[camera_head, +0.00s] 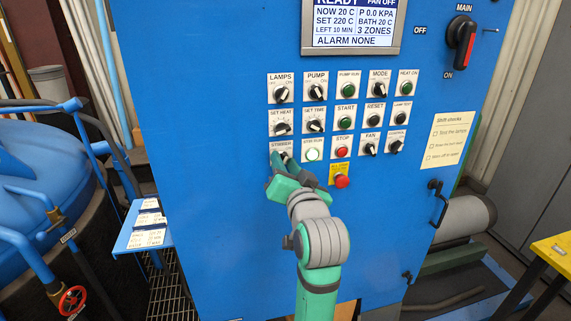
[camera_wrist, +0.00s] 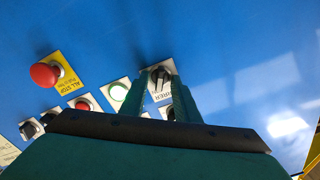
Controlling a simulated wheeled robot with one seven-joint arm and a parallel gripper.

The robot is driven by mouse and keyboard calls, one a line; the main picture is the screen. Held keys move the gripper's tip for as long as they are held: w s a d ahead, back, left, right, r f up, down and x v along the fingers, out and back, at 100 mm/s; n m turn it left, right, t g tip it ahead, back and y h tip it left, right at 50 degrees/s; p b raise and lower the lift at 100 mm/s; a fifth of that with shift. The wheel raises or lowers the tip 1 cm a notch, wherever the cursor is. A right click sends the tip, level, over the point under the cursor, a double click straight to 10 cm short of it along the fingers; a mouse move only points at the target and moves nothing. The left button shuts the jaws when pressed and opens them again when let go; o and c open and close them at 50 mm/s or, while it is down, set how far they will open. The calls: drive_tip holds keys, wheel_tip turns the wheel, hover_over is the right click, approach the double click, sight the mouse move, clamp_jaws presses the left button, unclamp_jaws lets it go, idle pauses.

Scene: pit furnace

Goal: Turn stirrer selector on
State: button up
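The stirrer selector (camera_wrist: 159,76) is a dark knob on a white plate, labelled STIRRER, in the lower left of the button panel. In the head view its plate (camera_head: 281,146) shows, but my fingers cover most of the knob. My gripper (camera_head: 282,160) is at the selector, with one finger on each side of the knob. In the wrist view the fingertips (camera_wrist: 161,82) straddle the knob closely; I cannot tell whether they press on it. The STIR RUN lamp (camera_head: 312,155) beside it glows bright green-white.
The red all-stop button (camera_head: 341,181) sticks out to the right of my gripper. The red stop button (camera_head: 342,152) and several selectors are close by. A small blue shelf with labels (camera_head: 148,230) stands at the left. The panel below the controls is clear.

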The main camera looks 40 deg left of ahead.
drive_tip(key=shift+d, duration=0.1)
drive_tip(key=v, duration=1)
drive_tip(key=shift+s+d, duration=0.2)
drive_tip(key=shift+s, duration=0.1)
drive_tip(key=d+f+m+t+h, duration=0.1)
drive_tip(key=d+f+m+h, duration=0.1)
drive_tip(key=d+f, duration=0.5)
drive_tip(key=d+f+m+t+h, duration=0.2)
drive_tip(key=d+f+h, duration=0.1)
drive_tip(key=f, duration=0.8)
drive_tip(key=d+f+m+t+h, duration=0.1)
drive_tip(key=d+f+h, duration=0.1)
drive_tip(key=d+f, duration=0.6)
drive_tip(key=s+d+f+h, duration=0.3)
drive_tip(key=s+d+f, duration=0.1)
drive_tip(key=s+f, duration=0.45)
drive_tip(key=s+d+f+h, duration=0.2)
drive_tip(key=s+d+f, duration=0.1)
drive_tip(key=s, duration=0.8)
drive_tip(key=s+d+f+n+h, duration=0.1)
drive_tip(key=s+d, duration=0.3)
drive_tip(key=s, duration=0.7)
drive_tip(key=shift+f+h, duration=0.4)
drive_tip(key=shift+f, duration=0.5)
